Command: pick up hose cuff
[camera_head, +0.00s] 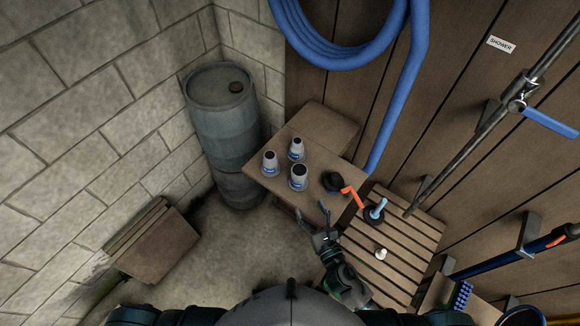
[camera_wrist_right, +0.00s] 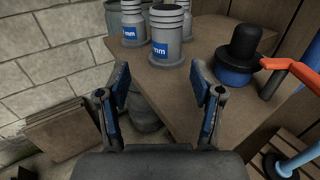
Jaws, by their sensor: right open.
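Three grey hose cuffs with dark tops and blue labels stand upright on a wooden table: a left cuff (camera_head: 270,163), a back cuff (camera_head: 297,149) and a front cuff (camera_head: 298,178). In the right wrist view the front cuff (camera_wrist_right: 168,47) stands near the table's edge, beyond my fingertips, with another cuff (camera_wrist_right: 131,25) behind it to the left. My right gripper (camera_head: 313,219) is open and empty, in front of the table; its two fingers also show in the wrist view (camera_wrist_right: 166,88). It touches no cuff. My left gripper is not in view.
A slatted bench (camera_head: 405,240) on the right holds a blue-handled plunger (camera_head: 377,211) and a small pale item (camera_head: 381,253). A barrel (camera_head: 222,125) stands left; the floor in front is clear.

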